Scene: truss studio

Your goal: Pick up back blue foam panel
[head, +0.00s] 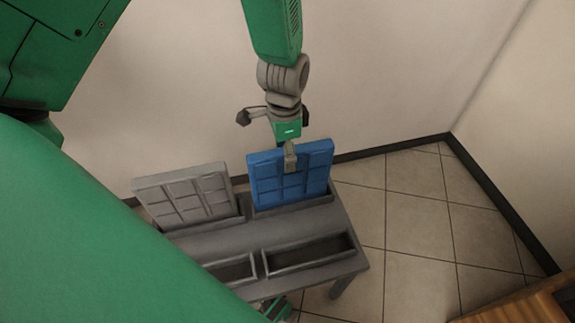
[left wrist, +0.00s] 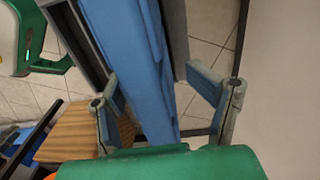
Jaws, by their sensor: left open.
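The back blue foam panel (head: 318,172) stands upright in a slot at the back right of a grey rack table (head: 225,243). Its face has a grid of raised squares. My left gripper (head: 290,153) is at the panel's top edge, with one finger in front of its face. In the left wrist view, the blue panel (left wrist: 130,65) runs between the two spread fingers of the left gripper (left wrist: 165,98). Both fingers appear apart from the panel. The far finger is hidden behind the panel in the head view.
A grey gridded panel (head: 185,198) stands in the slot to the left. Two front slots (head: 308,252) appear empty. A wall is close behind the table. Tiled floor (head: 415,215) is clear at the right, with a wooden surface (head: 515,305) at the bottom right.

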